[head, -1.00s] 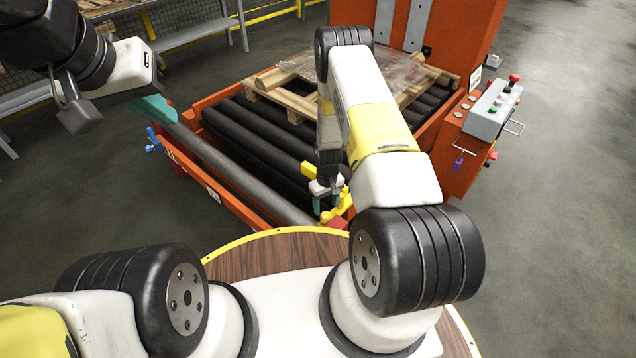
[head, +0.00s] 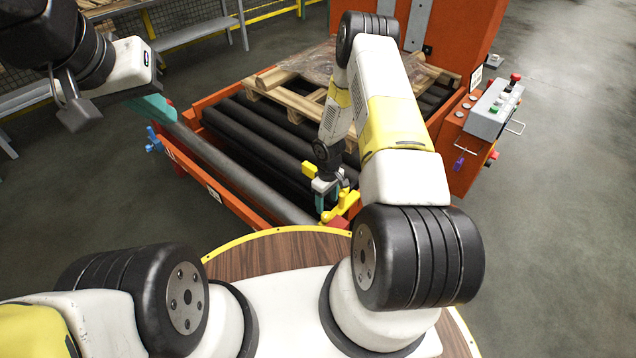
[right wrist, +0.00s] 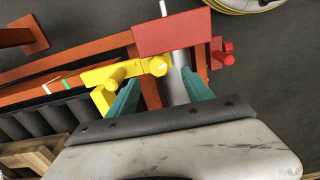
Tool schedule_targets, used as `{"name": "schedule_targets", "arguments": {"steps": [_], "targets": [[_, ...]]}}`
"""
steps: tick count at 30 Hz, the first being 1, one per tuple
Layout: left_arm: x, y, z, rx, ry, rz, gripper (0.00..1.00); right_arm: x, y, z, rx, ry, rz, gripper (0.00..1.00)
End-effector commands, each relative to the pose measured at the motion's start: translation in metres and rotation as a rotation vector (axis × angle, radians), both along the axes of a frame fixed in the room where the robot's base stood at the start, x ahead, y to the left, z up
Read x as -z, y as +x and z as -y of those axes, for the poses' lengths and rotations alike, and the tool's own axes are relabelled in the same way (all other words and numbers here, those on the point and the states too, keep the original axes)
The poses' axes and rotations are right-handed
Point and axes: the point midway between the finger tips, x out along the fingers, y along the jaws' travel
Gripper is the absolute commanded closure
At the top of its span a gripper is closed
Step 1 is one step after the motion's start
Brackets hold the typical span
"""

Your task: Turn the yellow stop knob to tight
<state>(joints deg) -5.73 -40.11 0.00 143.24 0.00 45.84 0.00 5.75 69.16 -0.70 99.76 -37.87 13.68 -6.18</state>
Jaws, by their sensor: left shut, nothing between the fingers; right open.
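The yellow stop (head: 346,204) sits at the near right end of the orange conveyor frame. In the right wrist view, its bracket (right wrist: 98,76) carries a round yellow knob (right wrist: 158,66) with a pale spot on its face. My right gripper (head: 329,190) is at the stop. In the right wrist view the open teal fingers (right wrist: 160,78) point towards the knob, one on each side of it in the picture; I cannot tell whether they touch it. My left gripper (head: 154,106) is shut and empty, beyond the left end of the conveyor's front roller.
A grey roller (head: 235,165) runs along the conveyor front. A wooden pallet (head: 290,98) lies on black rollers behind. A red block (right wrist: 172,33) and red knob (right wrist: 225,53) are near the stop. A control box (head: 490,115) stands right. A wooden round tabletop (head: 270,252) is in front.

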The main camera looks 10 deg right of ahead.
Motion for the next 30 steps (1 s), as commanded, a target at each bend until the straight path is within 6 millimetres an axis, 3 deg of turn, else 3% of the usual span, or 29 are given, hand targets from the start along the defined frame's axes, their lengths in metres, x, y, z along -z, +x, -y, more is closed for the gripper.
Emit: {"name": "schedule_targets", "arguments": {"steps": [7, 21, 30], "targets": [[0.000, 0.000, 0.000, 0.000, 0.000, 0.000, 1.00, 0.008, 0.002, 0.001, -0.074, -0.002, 0.011, 0.41], [0.000, 0.000, 0.000, 0.000, 0.000, 0.000, 1.00, 0.073, 0.002, 0.001, -0.073, -0.002, 0.011, 0.41], [0.000, 0.000, 0.000, 0.000, 0.000, 0.000, 1.00, 0.078, 0.003, 0.001, -0.073, -0.002, 0.013, 0.41]]}}
